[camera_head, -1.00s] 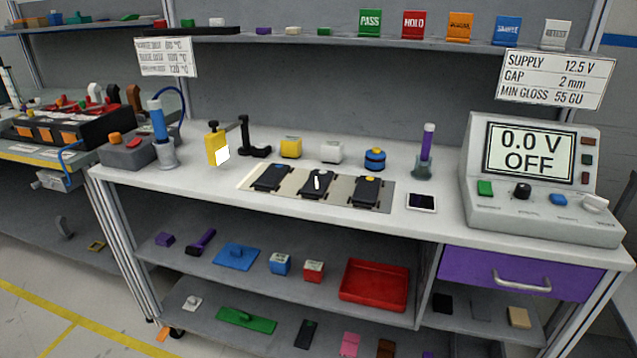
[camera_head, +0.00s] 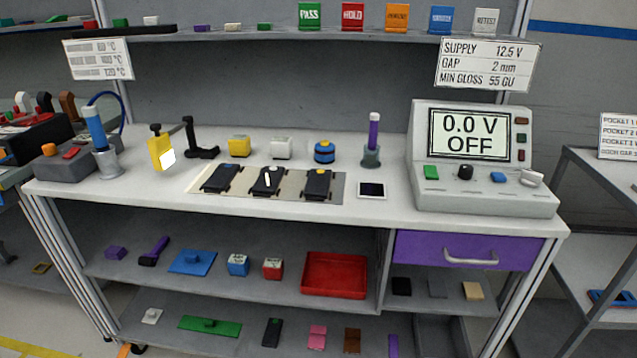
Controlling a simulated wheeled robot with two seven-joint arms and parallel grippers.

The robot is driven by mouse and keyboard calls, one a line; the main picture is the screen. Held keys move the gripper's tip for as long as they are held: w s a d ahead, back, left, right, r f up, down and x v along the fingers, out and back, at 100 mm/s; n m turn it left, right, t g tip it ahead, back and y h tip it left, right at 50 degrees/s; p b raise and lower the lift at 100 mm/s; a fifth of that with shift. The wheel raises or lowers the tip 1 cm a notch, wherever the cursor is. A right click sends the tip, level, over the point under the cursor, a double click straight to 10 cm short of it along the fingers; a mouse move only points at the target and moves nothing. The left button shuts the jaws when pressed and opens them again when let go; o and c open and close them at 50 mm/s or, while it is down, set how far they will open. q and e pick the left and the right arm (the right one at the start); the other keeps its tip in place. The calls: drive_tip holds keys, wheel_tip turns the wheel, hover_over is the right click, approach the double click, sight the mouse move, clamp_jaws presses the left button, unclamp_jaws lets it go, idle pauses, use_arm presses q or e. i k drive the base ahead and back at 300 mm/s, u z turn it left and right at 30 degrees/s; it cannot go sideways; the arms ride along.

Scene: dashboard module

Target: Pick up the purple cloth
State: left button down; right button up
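No thing shows clearly as a cloth, and several purple things are in view. A small purple block-like piece (camera_head: 116,252) lies at the left of the middle shelf. A narrow purple piece (camera_head: 393,345) is on the bottom shelf, cut off by the frame's lower edge. A small flat purple piece (camera_head: 203,28) lies on the upper shelf. I cannot tell which of these is the cloth. Neither of my grippers is in view.
Below are a purple drawer (camera_head: 465,248) and a red tray (camera_head: 334,274). Another rack (camera_head: 590,185) stands right.

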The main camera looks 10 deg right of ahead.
sight(113, 252)
drive_tip(key=z, duration=3.1)
drive_tip(key=k, duration=2.25)
drive_tip(key=u, duration=0.75)
